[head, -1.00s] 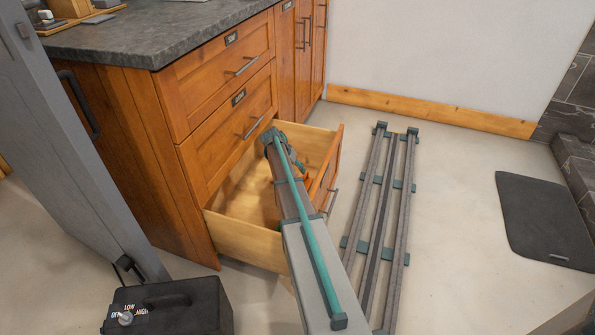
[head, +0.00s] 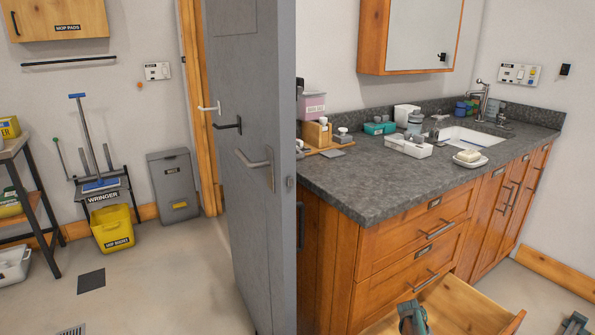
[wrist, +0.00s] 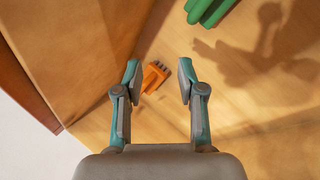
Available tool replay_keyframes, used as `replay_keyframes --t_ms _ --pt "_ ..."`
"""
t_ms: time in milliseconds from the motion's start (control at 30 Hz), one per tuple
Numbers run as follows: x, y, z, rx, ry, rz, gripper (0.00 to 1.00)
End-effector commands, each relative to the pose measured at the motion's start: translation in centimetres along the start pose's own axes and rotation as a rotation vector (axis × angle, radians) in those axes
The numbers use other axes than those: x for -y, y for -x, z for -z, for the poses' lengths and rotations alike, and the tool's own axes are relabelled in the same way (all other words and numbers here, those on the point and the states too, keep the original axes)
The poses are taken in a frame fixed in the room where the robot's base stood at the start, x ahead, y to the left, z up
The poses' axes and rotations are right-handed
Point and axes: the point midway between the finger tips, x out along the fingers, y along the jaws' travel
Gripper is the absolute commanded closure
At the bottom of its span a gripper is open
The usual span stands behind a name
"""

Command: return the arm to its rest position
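My gripper (wrist: 160,82) is open and empty in the wrist view, pointing down over the wooden floor of the open drawer (head: 465,305). A small orange brush (wrist: 156,76) with dark bristles lies on the drawer floor, beyond and between the fingertips, apart from them. A green object (wrist: 208,10) lies at the top of the wrist view, partly cut off. In the head view only a teal and grey part of my arm (head: 412,318) shows at the bottom edge, over the drawer; my fingers are hidden there.
The drawer wall (wrist: 75,60) stands close at left in the wrist view. A stone counter (head: 400,180) sits above the drawer. A grey door (head: 250,150) stands open beside the cabinet.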

Motion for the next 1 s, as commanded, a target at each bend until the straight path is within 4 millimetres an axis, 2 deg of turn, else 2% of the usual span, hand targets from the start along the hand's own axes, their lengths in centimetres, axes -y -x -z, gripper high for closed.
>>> replay_keyframes --t_ms 33,367,767,867,967,1000 --pt "-0.6 2.0 -1.8 0.01 0.047 -0.007 0.61" --pt "-1.2 7.2 -11.1 0.072 0.357 -0.051 0.61" --pt "-4.3 14.2 -22.9 0.158 0.708 -0.08 0.61" --pt "-5.1 16.4 -27.0 0.19 0.76 -0.05 0.61" --pt "-5.9 18.9 -32.3 0.233 0.771 0.018 0.61" --pt "-6.1 20.2 -34.7 0.254 0.762 0.056 0.61"
